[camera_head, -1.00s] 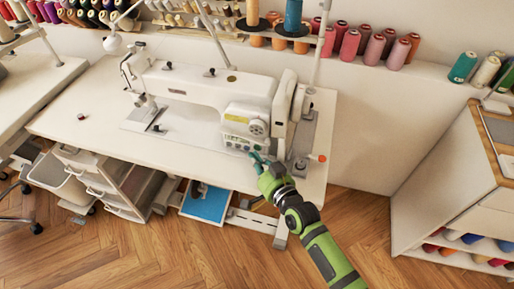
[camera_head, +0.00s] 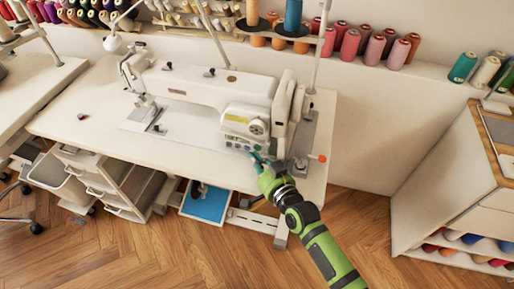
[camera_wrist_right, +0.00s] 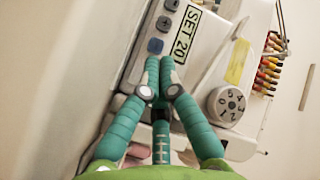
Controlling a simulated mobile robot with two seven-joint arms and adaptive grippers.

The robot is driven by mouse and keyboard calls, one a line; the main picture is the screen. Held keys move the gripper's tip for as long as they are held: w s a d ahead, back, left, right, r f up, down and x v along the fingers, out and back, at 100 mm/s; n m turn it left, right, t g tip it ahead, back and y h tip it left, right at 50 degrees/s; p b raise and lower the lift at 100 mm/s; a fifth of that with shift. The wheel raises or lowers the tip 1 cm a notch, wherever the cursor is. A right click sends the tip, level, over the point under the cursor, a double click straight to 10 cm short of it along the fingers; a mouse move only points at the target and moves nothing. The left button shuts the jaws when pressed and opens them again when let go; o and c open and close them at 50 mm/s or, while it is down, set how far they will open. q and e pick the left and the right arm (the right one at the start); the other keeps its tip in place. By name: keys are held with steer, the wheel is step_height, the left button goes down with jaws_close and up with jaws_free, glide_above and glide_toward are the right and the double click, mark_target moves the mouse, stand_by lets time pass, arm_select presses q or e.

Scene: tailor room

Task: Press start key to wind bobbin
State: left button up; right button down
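The white sewing machine (camera_head: 205,88) stands on the white table. Its control panel (camera_head: 240,143) is on the front of the right end. In the right wrist view the panel has a display reading "SET 20" (camera_wrist_right: 187,33) beside a column of dark keys, among them a blue-grey key (camera_wrist_right: 155,46) nearest my fingers. My right gripper (camera_head: 255,158) is shut and empty, and its fingertips (camera_wrist_right: 159,62) are together just below that key. I cannot tell whether they touch it. Key labels are not readable. My left gripper is in neither view.
A numbered dial (camera_wrist_right: 226,104) sits right of the fingers in the wrist view. The white table (camera_head: 85,125) is clear to the left of the machine. Thread cones (camera_head: 376,48) line the back ledge. A white cabinet (camera_head: 440,190) stands at the right.

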steer(key=shift+w+d, duration=0.15)
steer(key=shift+w, duration=0.2)
